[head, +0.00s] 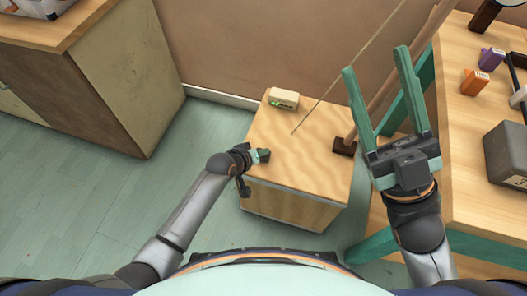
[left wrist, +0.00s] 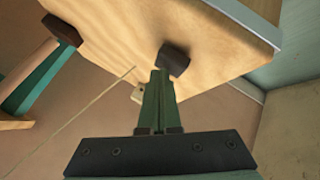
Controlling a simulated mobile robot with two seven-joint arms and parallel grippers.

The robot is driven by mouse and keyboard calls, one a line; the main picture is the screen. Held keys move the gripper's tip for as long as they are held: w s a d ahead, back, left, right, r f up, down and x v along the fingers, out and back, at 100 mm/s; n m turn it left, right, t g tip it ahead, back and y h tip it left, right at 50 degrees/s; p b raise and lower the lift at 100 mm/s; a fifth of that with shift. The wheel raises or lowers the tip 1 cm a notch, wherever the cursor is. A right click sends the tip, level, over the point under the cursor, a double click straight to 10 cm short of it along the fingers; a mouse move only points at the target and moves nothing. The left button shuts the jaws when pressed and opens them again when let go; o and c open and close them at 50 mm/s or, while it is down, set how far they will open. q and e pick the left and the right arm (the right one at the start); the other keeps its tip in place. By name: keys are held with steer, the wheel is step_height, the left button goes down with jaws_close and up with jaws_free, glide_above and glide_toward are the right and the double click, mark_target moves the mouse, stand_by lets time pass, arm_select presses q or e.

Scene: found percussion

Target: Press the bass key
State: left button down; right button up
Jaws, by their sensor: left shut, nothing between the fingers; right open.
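My left gripper (head: 262,156) is shut and empty over the near left part of the wooden box (head: 310,135). In the left wrist view, its closed green fingers (left wrist: 159,75) point at a dark block (left wrist: 174,59) on the box top, which looks like the bass key. The fingertips are at or just beside the block; I cannot tell if they touch it. My gripper mostly hides this block in the head view. A thin string (head: 345,73) runs up from the box top. My right gripper (head: 376,60) is open and empty, raised at the right.
A small cream device (head: 286,98) with a green light sits at the box's far edge. A wooden stick with a dark brown foot (head: 344,147) stands at the box's right. A workbench (head: 465,145) with several items is at the right, a cabinet (head: 120,75) at the left.

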arm_select(q)
steer(key=shift+r+p, duration=0.6)
steer(key=shift+r, duration=0.1)
step_height(320, 180, up, 5)
steer(key=p, duration=0.5)
steer(key=shift+r+p, duration=0.1)
steer(key=shift+p, duration=0.25)
steer(key=shift+d, duration=0.1)
